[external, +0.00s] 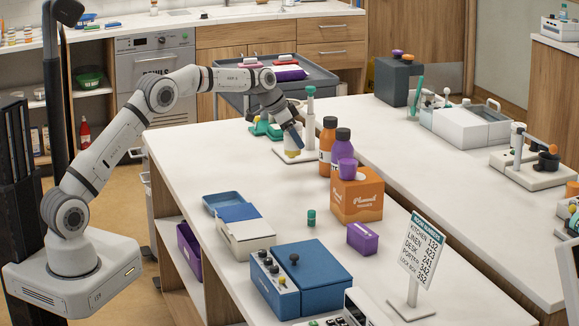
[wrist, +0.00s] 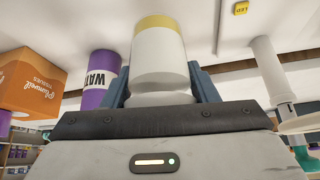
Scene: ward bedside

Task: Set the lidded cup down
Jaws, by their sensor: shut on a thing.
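The cup (external: 291,152) is white with a yellow end and hangs below my gripper (external: 294,137) at the far part of the white table (external: 230,150). In the wrist view the cup (wrist: 160,55) stands between the two blue-grey fingers of my gripper (wrist: 162,86), which is shut on it. The yellow end points away from my palm, down toward the table. I cannot tell whether it touches the surface below. My fingers partly hide the cup in the external view.
A white stand with a green-topped post (external: 310,105) is close beside the cup. A green item (external: 262,126) lies left.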

